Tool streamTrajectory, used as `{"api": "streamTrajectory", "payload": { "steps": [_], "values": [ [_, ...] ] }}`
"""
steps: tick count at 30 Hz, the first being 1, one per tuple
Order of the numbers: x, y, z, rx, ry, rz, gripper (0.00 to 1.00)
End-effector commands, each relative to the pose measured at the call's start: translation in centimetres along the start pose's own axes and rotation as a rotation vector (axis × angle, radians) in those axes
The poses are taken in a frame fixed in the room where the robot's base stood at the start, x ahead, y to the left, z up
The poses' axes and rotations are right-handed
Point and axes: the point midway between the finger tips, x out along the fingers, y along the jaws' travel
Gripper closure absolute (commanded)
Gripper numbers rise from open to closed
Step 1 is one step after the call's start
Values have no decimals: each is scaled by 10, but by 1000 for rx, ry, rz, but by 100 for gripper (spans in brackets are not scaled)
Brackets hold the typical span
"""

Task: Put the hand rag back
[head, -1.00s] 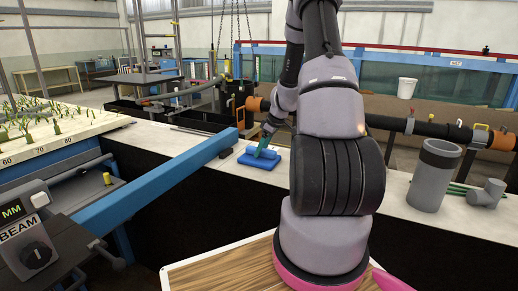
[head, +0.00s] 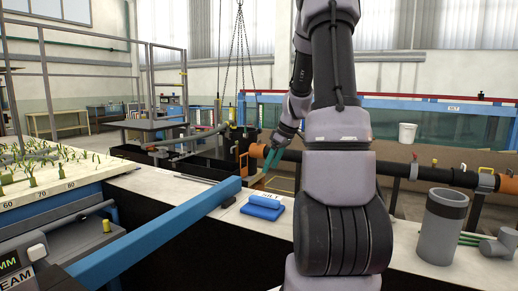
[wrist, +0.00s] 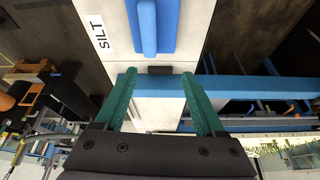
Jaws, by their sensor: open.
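The hand rag, which I take to be the blue piece (head: 263,207), lies on the pale bench top (head: 157,190). It has a flat blue base part and a narrower raised ridge along it. In the wrist view the blue piece (wrist: 167,25) shows at the top, cut off by the frame edge, beside a SILT label (wrist: 102,33). My gripper (head: 273,160) has green fingers and is above the blue piece, apart from it. In the wrist view my gripper (wrist: 155,80) is open, with nothing between its fingers.
A blue beam (head: 160,228) runs across the front left. A small dark block (head: 228,202) lies beside the rag. A grey cylinder (head: 441,228) and a grey pipe fitting (head: 500,245) stand at the right. A black pipe with orange fittings (head: 435,172) runs behind.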

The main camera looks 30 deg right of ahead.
Motion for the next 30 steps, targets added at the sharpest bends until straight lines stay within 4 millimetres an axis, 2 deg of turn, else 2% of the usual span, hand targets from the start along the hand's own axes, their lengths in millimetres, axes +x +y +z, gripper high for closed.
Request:
{"api": "streamTrajectory", "payload": {
  "steps": [1,3,7,11,16,21,25,30],
  "values": [
    [-20,-19,-12,30,12,17,29],
    [-48,-47,-23,109,26,38,29],
    [-94,-104,-33,266,64,68,29],
    [-134,-158,-29,430,115,88,29],
    [-173,-217,-8,642,196,93,29],
    [-192,-252,15,800,258,81,29],
    [-198,-262,24,863,281,73,29],
    [-199,-264,26,882,285,71,29]
  ]
}}
